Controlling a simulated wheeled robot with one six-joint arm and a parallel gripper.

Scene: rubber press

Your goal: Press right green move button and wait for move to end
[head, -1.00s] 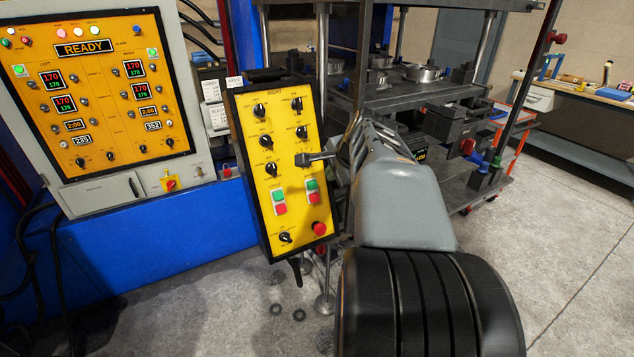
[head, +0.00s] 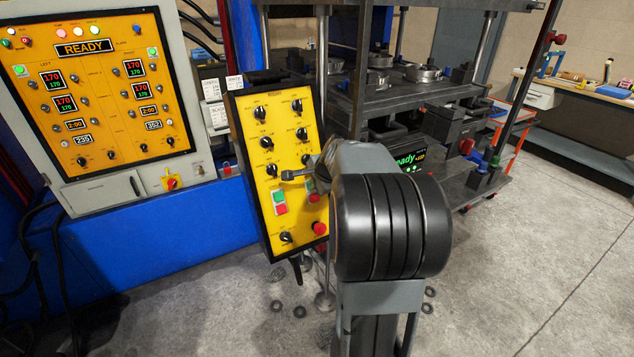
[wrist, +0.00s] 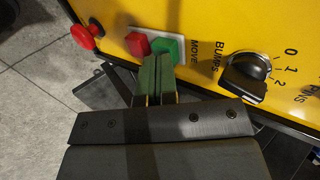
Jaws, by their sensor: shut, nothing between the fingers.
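The yellow control panel (head: 252,140) stands left of my arm in the head view. Its right green move button (wrist: 168,48) shows in the wrist view beside a red button (wrist: 137,43) and near the label MOVE.
A black knob (wrist: 247,72) sits right of the button pair, and a red mushroom button (wrist: 87,34) left of it. An orange cabinet (head: 112,85) reads READY. The press (head: 400,90) stands behind my arm. Open concrete floor (head: 520,280) lies to the right.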

